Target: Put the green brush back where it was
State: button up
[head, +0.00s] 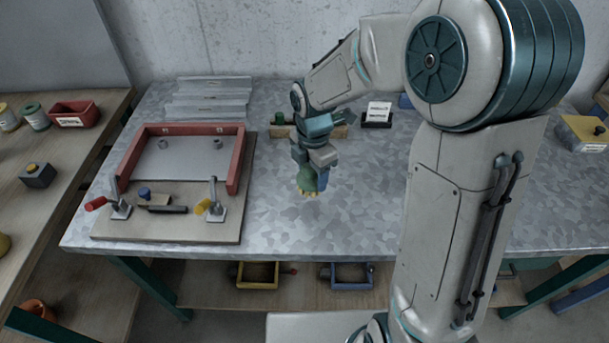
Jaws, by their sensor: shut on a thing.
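My gripper (317,177) points down over the middle of the metal-topped table (350,210). It is shut on the green brush (306,178), whose pale yellow bristle end points down, close above or at the tabletop; I cannot tell whether it touches. The gripper hides part of the brush. Behind the gripper, a low wooden block (340,131) lies on the table, partly hidden by my arm. A small dark green item (279,118) stands at its left end.
A labelled card holder (378,114) stands back right. The front middle is clear.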

aim_at(305, 177)
jog(key=w, duration=0.1)
jog(key=w+a+f, duration=0.1)
jog(key=w+f, duration=0.1)
jog(key=shift+w+a+f, duration=0.1)
jog(key=shift+w+a, duration=0.05)
jog(key=shift+a, duration=0.15)
jog(key=shift+f+p, duration=0.6)
jog(key=shift+f, duration=1.45)
jog(key=shift+f, duration=0.2)
jog(key=o, duration=0.9)
jog(key=shift+o, duration=0.2)
jog(key=shift+r, duration=0.15)
